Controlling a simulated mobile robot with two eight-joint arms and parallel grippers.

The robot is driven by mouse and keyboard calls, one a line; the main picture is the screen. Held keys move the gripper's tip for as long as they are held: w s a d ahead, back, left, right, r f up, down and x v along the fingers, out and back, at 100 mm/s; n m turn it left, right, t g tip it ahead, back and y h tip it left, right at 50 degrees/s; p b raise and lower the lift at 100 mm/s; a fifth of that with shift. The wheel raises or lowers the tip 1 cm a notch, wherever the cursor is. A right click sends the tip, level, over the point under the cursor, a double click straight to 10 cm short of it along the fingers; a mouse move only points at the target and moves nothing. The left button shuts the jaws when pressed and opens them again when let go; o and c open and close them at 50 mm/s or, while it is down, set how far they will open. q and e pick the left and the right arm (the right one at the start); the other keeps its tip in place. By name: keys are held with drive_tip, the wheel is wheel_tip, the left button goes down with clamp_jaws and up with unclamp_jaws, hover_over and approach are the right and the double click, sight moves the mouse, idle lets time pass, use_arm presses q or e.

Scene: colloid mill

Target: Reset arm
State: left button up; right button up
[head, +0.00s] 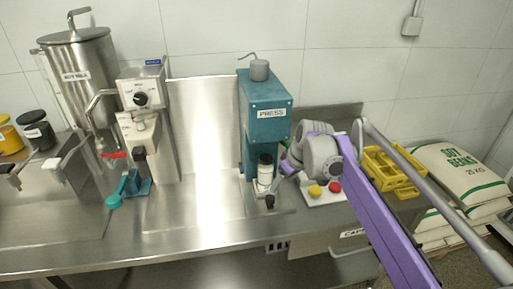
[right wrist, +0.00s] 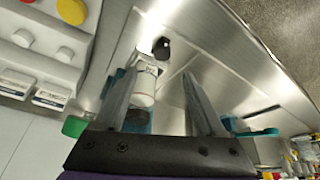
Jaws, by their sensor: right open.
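My right arm comes in from the right in the head view, with its right gripper (head: 282,178) close to the right side of the teal press (head: 267,122). In the right wrist view the gripper (right wrist: 162,75) has its two fingers spread apart. A white bottle with a dark cap (head: 265,166) stands at the press. The labelled bottle (right wrist: 144,85) appears between the fingers in the wrist view, but I cannot tell whether it lies within their reach. A black knob (head: 270,201) shows in front of the press. My left gripper is out of view.
A control box with a yellow button (head: 315,191) and a red button (head: 334,187) sits beneath my arm. A yellow crate (head: 391,168) and bean sacks (head: 458,174) lie right. The mill (head: 141,95) and steel pot (head: 78,75) stand left. The counter's middle (head: 205,215) is clear.

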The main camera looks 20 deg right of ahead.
drive_tip(key=shift+s, duration=0.1)
drive_tip(key=s+a+f+m+p, duration=0.1)
drive_tip(key=s+a+f, duration=0.1)
drive_tip(key=s, duration=0.7)
drive_tip(key=s+a+f+m+h+p, duration=0.1)
drive_tip(key=s+f, duration=0.3)
drive_tip(key=s, duration=0.6)
drive_tip(key=s+a+f+m+t+p, duration=0.1)
drive_tip(key=s+a+f+m+p, duration=0.1)
drive_tip(key=s, duration=0.7)
drive_tip(key=shift+s+a+f+m, duration=0.15)
drive_tip(key=shift+a+f+m, duration=0.15)
drive_tip(key=shift+a+f, duration=0.45)
